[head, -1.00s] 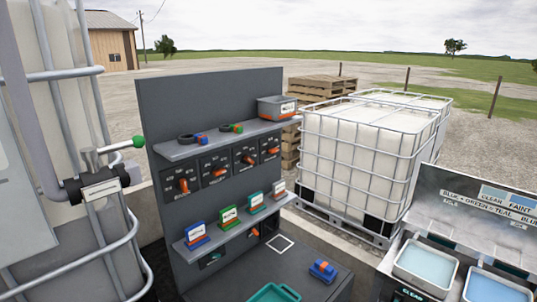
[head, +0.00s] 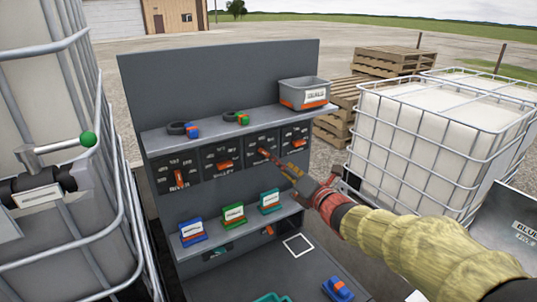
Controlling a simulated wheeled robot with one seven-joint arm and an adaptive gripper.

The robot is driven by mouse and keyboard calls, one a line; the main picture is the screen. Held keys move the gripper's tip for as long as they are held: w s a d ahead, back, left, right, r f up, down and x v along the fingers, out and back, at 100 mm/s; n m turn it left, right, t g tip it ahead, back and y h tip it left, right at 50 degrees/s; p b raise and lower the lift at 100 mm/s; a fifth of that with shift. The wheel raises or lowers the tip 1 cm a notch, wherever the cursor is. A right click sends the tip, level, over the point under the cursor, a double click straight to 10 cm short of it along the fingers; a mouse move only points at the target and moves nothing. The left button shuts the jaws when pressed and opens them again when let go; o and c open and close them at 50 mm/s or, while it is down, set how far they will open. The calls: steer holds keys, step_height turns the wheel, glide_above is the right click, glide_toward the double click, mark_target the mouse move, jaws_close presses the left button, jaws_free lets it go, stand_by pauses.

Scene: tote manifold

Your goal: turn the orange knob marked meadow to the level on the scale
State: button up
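Several orange knobs sit in a row on dark plates on the grey panel (head: 225,72). The far left knob (head: 179,178) stands upright; the second knob (head: 225,166) lies nearly level. The third knob (head: 264,153) is tilted, and the far right knob (head: 297,143) lies nearly level. The labels are too small to read surely, so I cannot tell which is meadow. My gripper (head: 288,170) reaches in from the right with its tips at or just in front of the third knob. I cannot tell whether it touches or is shut on it.
Above the knobs, a shelf (head: 210,133) holds a grey bin (head: 304,91) and two rings with coloured tags. Blue, green and teal card stands line the lower shelf (head: 215,238). A caged white tank (head: 410,130) stands right; a green-tipped valve handle (head: 88,139) stands left.

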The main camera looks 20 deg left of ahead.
mark_target(267, 154)
steer(key=shift+s+x, duration=0.2)
steer(key=shift+x, duration=3.8)
steer(key=shift+a+r, duration=0.1)
steer(key=shift+a, duration=0.05)
steer(key=shift+c, duration=1.3)
steer(key=c, duration=0.9)
